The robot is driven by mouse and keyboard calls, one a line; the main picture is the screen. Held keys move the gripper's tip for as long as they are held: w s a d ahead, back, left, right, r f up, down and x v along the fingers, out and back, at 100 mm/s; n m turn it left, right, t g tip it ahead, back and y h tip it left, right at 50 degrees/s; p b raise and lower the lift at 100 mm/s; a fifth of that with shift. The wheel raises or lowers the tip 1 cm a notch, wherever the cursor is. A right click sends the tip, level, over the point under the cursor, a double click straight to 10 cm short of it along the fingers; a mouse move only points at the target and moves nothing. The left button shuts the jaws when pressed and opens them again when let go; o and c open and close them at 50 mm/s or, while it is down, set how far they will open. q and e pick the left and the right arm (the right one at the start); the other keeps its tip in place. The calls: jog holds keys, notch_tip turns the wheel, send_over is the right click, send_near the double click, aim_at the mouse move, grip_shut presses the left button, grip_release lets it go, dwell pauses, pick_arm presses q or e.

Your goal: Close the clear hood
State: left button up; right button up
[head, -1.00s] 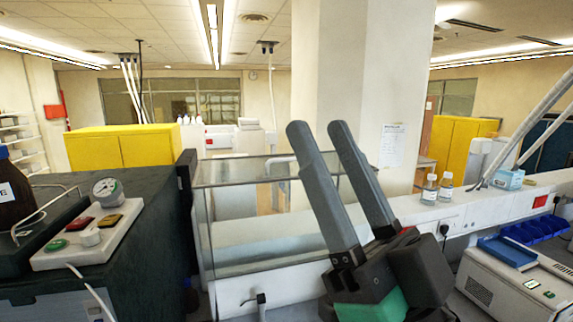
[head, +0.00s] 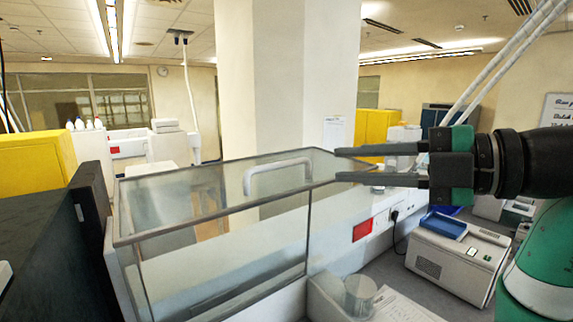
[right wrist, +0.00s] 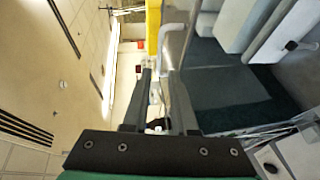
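The clear hood (head: 220,255) is a glass box with a thin grey frame, standing in the middle of the head view. A pale bent handle (head: 278,172) rises near its upper front edge. I cannot tell from this angle how far the hood's lid is from closed. My right gripper (head: 338,164) comes in from the right and points left, fingers apart and nothing held between them. Its tips are near the hood's right upper corner, to the right of the handle; I cannot tell whether they touch. The right wrist view shows the fingers (right wrist: 162,92) apart. My left gripper is out of view.
A dark cabinet (head: 50,235) stands left of the hood. A white bench device with a blue top (head: 455,255) is at the right. A clear beaker (head: 360,295) stands in front of the hood on the right. A pillar (head: 285,80) rises behind.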

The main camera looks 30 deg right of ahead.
aim_at(284, 166)
jog(key=p+x, duration=0.4)
jog(key=x, duration=0.7)
jog(key=shift+a, duration=0.1)
jog(key=shift+w+a+f, duration=0.1)
jog(key=shift+w, duration=0.1)
jog(key=shift+c, duration=0.2)
grip_shut()
dwell(0.7)
